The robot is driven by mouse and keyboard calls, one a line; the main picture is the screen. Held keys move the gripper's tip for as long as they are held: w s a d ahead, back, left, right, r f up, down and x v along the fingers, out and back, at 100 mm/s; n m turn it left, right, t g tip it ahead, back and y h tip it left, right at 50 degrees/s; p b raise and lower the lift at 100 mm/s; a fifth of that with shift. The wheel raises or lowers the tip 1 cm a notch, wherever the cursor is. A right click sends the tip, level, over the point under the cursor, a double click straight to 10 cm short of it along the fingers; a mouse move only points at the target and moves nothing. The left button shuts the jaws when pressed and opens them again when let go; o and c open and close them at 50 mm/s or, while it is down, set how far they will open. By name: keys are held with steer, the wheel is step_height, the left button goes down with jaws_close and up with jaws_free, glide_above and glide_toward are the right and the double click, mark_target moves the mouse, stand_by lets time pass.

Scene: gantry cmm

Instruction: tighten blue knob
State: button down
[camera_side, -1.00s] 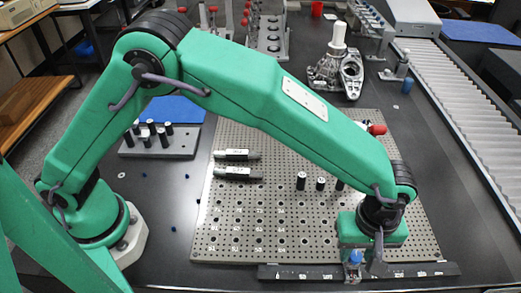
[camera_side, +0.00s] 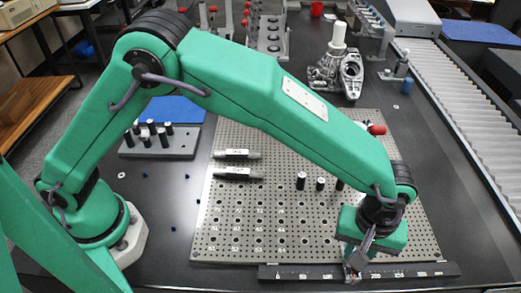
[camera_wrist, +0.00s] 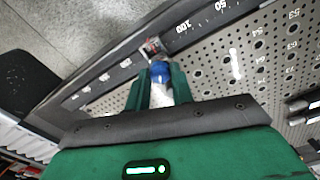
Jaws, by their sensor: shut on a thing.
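The blue knob (camera_wrist: 161,72) shows in the wrist view between the two green fingers of my gripper (camera_side: 356,262). It sits at a small metal fitting (camera_wrist: 152,47) on the dark numbered scale bar (camera_wrist: 126,64). My gripper is shut on the knob, with one finger on each side. In the side view my gripper is at the front edge of the perforated plate, over the scale bar (camera_side: 300,272), and its fingers hide the knob.
The perforated plate (camera_side: 225,215) lies behind the bar. On it stand black pins (camera_side: 301,181) and two lying cylinders (camera_side: 237,173). A red-ended part (camera_side: 377,129) is behind my arm. A grey block with pins (camera_side: 170,150) stands left.

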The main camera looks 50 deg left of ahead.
steer(key=m, duration=0.6)
steer(key=shift+r+m, duration=0.1)
steer(key=shift+m, duration=0.2)
stand_by(0.4)
steer(key=c, duration=1.2)
jaws_free()
steer(key=shift+r, duration=3.9)
